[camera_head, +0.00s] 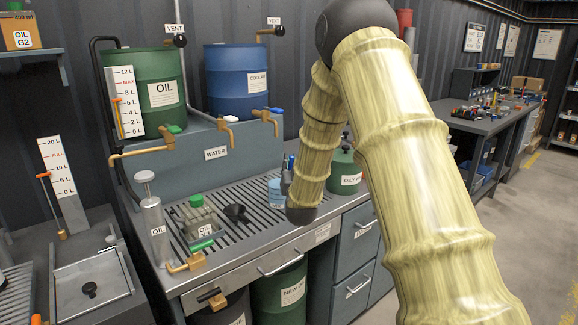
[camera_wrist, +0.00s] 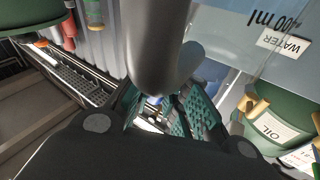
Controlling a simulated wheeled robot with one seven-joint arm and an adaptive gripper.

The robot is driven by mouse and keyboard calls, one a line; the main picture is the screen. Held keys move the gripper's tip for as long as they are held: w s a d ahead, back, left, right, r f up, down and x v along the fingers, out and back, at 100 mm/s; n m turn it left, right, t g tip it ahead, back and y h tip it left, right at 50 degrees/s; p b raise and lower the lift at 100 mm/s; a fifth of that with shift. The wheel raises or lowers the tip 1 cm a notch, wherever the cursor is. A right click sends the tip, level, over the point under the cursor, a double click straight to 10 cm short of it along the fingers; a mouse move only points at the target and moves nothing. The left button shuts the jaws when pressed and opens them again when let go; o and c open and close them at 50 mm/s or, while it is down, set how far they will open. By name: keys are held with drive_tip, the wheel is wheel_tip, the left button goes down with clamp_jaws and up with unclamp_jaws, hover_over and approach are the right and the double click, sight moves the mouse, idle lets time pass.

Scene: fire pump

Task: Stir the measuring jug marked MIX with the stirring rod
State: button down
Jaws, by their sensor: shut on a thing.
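In the wrist view my gripper (camera_wrist: 162,112) has teal-padded fingers closed around a thick grey rod (camera_wrist: 156,50), which I take to be the stirring rod. The rod runs to the top edge and hides much of the fingertips. A pale clear surface marked "400 ml" (camera_wrist: 225,35) fills the upper right, probably a measuring jug's wall close to the rod. In the head view a small pale-blue vessel (camera_head: 275,190) stands on the slatted bench left of my arm. Its label is unreadable, so I cannot tell if it is MIX. My arm hides most of the gripper there.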

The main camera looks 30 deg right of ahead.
wheel_tip(320, 180, up, 12)
drive_tip(key=d+p, duration=0.2)
drive_tip(key=p, duration=0.4)
drive_tip(key=shift+d, duration=0.2)
idle(1.1)
drive_tip(key=shift+r, duration=0.1)
idle(0.8)
wheel_tip(320, 180, up, 5)
drive_tip(key=shift+f+p, duration=0.1)
drive_tip(key=shift+p, duration=1)
drive_tip(key=shift+f, duration=0.1)
idle(0.5)
